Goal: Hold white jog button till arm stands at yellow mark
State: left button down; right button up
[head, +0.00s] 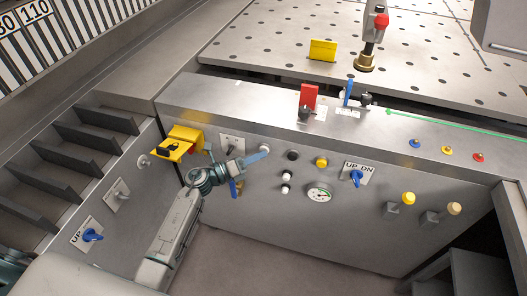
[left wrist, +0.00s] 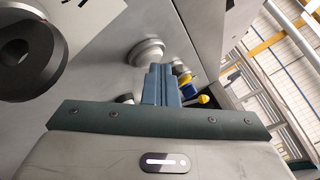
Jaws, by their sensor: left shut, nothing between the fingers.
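My left gripper (head: 258,157) is in front of the panel, its blue fingers shut and empty. Its tips are close to a white button (head: 264,149) at the top of the panel; I cannot tell whether they touch it. In the left wrist view the shut fingers (left wrist: 160,72) point towards a round pale button (left wrist: 147,52), which shows just past the tips. A post with a red knob and brass foot (head: 366,62), which looks like the arm, stands on the perforated table. A yellow plate (head: 323,50), likely the mark, stands left of it with a gap between. My right gripper is not in view.
Black (head: 292,155) and yellow (head: 321,162) buttons, two lower white buttons (head: 286,177), a gauge (head: 319,194) and a blue UP/DN switch (head: 356,177) lie to the right. A yellow box (head: 185,138) juts out left of the gripper. A red block (head: 308,96) stands on the ledge.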

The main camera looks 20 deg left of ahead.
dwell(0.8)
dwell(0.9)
pick_arm(q)
jog(key=shift+s, duration=0.1)
dwell(0.4)
jog(key=shift+s, duration=0.75)
jog(key=shift+s+a+p, duration=0.15)
jog(key=shift+s+p, duration=0.6)
jog(key=shift+s, duration=1.75)
